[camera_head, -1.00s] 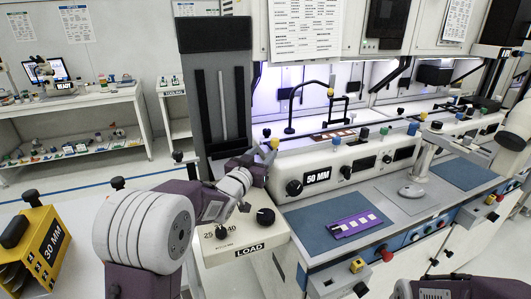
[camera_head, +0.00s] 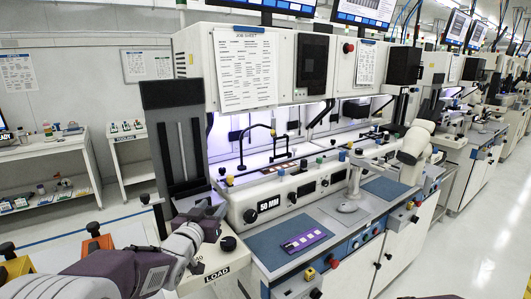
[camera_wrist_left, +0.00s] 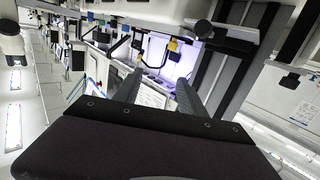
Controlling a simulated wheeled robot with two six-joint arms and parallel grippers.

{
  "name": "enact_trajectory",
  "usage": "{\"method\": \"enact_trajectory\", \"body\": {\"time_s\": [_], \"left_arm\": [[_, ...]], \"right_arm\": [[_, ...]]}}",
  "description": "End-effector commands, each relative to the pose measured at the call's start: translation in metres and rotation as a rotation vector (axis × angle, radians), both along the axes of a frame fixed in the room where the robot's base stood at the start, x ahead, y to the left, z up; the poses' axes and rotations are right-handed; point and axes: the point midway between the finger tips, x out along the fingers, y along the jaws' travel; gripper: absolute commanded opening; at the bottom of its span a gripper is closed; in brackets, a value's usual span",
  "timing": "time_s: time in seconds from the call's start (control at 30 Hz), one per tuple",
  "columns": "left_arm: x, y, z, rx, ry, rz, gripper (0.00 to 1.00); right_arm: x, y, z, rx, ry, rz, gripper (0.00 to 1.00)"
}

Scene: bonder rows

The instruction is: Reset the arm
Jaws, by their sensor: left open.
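My left arm comes in from the lower left of the head view. Its gripper (camera_head: 203,214) is above the LOAD end of the bench, in front of the dark upright panel (camera_head: 180,145). In the left wrist view the two dark fingers (camera_wrist_left: 157,97) are apart, with nothing between them. Beyond them are the lit bay of the machine and a black bent tube with yellow ends. My right gripper is not in view.
A purple strip (camera_head: 304,240) with pale squares lies on the blue mat (camera_head: 265,248). A black knob (camera_head: 228,243) stands on the LOAD block (camera_head: 220,258). An orange box (camera_head: 97,247) is at lower left. Open floor (camera_head: 485,245) lies to the right.

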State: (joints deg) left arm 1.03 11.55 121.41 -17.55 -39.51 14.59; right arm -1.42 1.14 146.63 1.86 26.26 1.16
Motion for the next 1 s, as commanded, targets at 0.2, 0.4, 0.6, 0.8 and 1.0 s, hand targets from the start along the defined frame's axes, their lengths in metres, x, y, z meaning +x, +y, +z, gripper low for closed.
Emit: {"method": "enact_trajectory", "body": {"time_s": [0.2,0.4,0.6,0.8,1.0], "left_arm": [[-0.064,0.016,-0.055,0.024,0.388,0.097,0.48],[-0.165,0.028,-0.134,0.06,0.826,0.155,0.48],[-0.276,0.029,-0.194,0.086,1.245,0.158,0.48],[-0.312,0.028,-0.201,0.113,1.388,0.128,0.48],[-0.311,0.028,-0.201,0.115,1.385,0.127,0.48]], "right_arm": [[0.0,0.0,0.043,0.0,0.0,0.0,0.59],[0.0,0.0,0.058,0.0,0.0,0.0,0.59],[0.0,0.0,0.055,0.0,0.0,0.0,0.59],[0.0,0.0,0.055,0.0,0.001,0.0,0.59],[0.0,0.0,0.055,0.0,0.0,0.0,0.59]]}}
